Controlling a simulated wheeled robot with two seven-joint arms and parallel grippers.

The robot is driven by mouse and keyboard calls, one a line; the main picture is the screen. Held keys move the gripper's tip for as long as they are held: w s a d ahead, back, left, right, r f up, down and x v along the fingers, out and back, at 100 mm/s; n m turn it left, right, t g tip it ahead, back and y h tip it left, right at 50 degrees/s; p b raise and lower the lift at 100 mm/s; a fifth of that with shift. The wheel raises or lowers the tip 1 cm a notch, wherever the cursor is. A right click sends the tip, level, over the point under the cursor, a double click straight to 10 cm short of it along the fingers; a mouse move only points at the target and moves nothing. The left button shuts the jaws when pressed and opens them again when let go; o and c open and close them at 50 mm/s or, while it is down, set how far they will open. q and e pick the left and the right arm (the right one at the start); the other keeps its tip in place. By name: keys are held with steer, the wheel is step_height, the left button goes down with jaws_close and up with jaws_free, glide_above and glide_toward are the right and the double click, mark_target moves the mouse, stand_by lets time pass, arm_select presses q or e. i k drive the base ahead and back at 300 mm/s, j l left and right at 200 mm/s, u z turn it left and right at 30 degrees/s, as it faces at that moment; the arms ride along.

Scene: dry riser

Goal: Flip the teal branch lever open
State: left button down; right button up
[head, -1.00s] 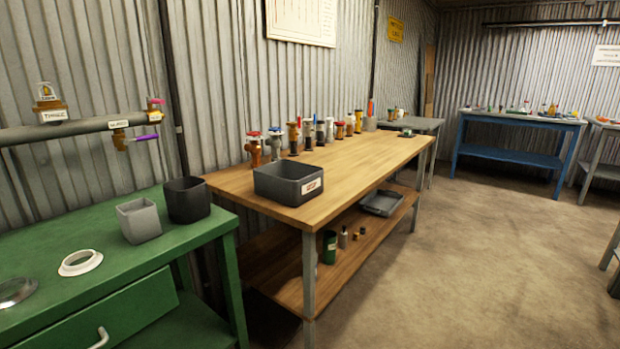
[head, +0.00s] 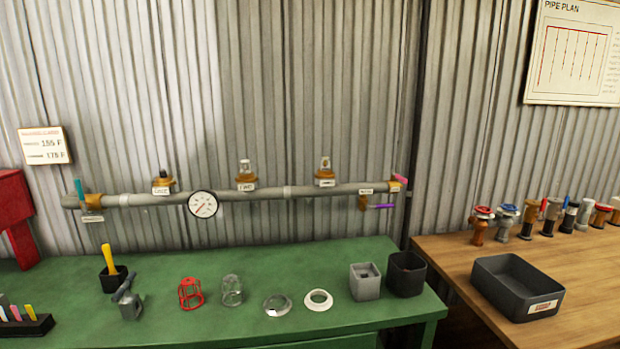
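The teal branch lever (head: 79,188) is at the far left end of the grey wall pipe (head: 258,193). It stands nearly upright beside a brass fitting (head: 94,202), with a small white label (head: 93,219) below. The lever is small in the view, and its valve port cannot be made out. Neither of my grippers is in view.
A round gauge (head: 203,205) and several brass fittings sit along the pipe. A purple lever (head: 383,206) lies level at its right end. The green bench (head: 215,262) below holds a grey clamp-like tool (head: 129,302), a red cage (head: 190,293) and cups. A red box (head: 14,215) stands left.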

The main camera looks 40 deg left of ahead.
mark_target(78, 181)
steer(key=j+u, duration=0.2)
steer(key=u, duration=0.25)
steer(key=i+j+u, duration=0.1)
steer(key=u, duration=0.3)
steer(key=i+j+u, duration=0.1)
steer(key=j+u, duration=0.15)
steer(key=u, duration=0.2)
steer(key=i+j+u, duration=0.1)
steer(key=u, duration=0.35)
steer(key=i+j+u, duration=0.1)
steer(key=u, duration=0.35)
steer(key=i+u, duration=0.15)
steer(key=u, duration=0.25)
